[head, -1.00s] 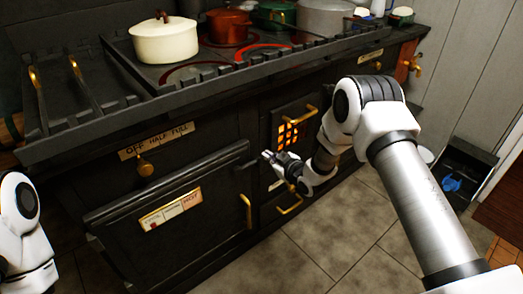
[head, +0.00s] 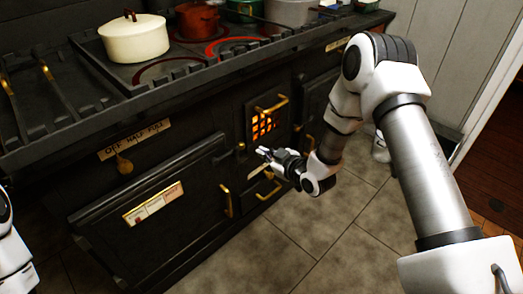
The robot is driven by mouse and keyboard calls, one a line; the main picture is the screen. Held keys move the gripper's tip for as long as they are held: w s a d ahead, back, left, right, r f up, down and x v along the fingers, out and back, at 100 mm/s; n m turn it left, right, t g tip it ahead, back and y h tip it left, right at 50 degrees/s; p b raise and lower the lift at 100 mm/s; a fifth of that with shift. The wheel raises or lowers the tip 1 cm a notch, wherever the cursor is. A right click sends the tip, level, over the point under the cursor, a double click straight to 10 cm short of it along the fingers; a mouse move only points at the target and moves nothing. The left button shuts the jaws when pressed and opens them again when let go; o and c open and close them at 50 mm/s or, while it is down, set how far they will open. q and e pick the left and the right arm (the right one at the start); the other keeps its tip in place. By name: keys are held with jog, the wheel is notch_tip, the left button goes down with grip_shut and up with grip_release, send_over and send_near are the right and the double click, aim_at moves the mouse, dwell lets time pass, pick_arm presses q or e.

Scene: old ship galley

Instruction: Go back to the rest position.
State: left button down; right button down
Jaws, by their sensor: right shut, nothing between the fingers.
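My right gripper (head: 264,153) is shut and empty. It hangs in front of the black stove, just below the small grated door (head: 264,122) with the orange glow. I cannot tell whether it touches the stove front. My right arm (head: 425,165) comes in from the right and bends down to the gripper. Part of my left arm (head: 12,250) shows at the lower left edge; its gripper is out of the picture.
The black stove (head: 60,160) fills the left and middle, with brass handles (head: 228,203) sticking out. A cream pot (head: 135,40) and a red-brown pot (head: 197,20) stand on top. The tiled floor (head: 310,225) is clear at the lower middle.

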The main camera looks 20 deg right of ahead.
jog(key=s+a+f+m+g+h, duration=0.1)
jog(key=s+a+f+g, duration=0.3)
jog(key=s+f, duration=0.75)
jog(key=s+a+f+m+g+h, duration=0.15)
jog(key=s+f+g, duration=0.55)
jog(key=s, duration=0.8)
jog(key=s+d+m+g+h, duration=0.1)
jog(key=s+m+g, duration=0.1)
jog(key=s, duration=0.4)
jog(key=s+d+m+g, duration=0.1)
jog(key=s+d+m, duration=0.15)
jog(key=s, duration=0.35)
notch_tip(320, 180, up, 15)
jog(key=a+p, duration=0.1)
jog(key=p, duration=1.5)
jog(key=shift+w, duration=0.4)
jog(key=shift+r, duration=0.1)
